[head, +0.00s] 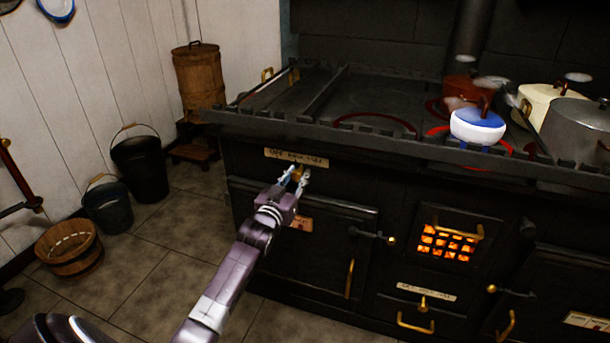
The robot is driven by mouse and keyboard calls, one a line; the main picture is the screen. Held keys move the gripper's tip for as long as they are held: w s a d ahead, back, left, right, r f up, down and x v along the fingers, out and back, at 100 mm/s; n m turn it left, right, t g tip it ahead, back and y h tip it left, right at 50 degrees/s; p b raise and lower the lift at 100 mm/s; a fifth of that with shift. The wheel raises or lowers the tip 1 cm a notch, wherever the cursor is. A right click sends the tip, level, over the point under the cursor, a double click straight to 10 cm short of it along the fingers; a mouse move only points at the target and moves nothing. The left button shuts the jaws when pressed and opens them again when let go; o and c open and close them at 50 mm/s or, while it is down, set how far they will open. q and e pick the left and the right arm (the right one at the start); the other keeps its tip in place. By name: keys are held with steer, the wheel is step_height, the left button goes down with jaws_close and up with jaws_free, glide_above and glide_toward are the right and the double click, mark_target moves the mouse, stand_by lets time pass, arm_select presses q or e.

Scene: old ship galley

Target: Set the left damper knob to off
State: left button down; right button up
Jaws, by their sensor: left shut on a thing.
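The left damper knob (298,172) is a small brass-coloured knob on the front of the black stove, just below a paper label (297,158) whose writing is too small to read. My left gripper (297,178) is at the knob, with its fingers shut around it. The fingers and wrist hide part of the knob, and I cannot tell its setting. My right gripper is not in view.
The stove top (380,105) carries a blue and white pot (478,127), a cream pot (541,103) and a grey pot (578,132). A grate (447,244) glows orange. Buckets (140,165) and a wooden tub (69,247) stand left. The floor (165,235) between is clear.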

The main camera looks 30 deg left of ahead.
mark_target(276, 164)
arm_select(q)
steer(key=a, duration=0.2)
steer(key=s+a, duration=0.1)
steer(key=a, duration=0.4)
steer(key=shift+s+a, duration=0.15)
steer(key=shift+s, duration=0.25)
steer(key=shift+a, duration=0.35)
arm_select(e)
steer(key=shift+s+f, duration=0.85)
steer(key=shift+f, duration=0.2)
arm_select(q)
steer(key=c, duration=1.9)
jaws_free()
steer(key=shift+s+a, duration=0.1)
steer(key=o, duration=0.3)
steer(key=shift+a, duration=0.1)
steer(key=shift+s, duration=0.1)
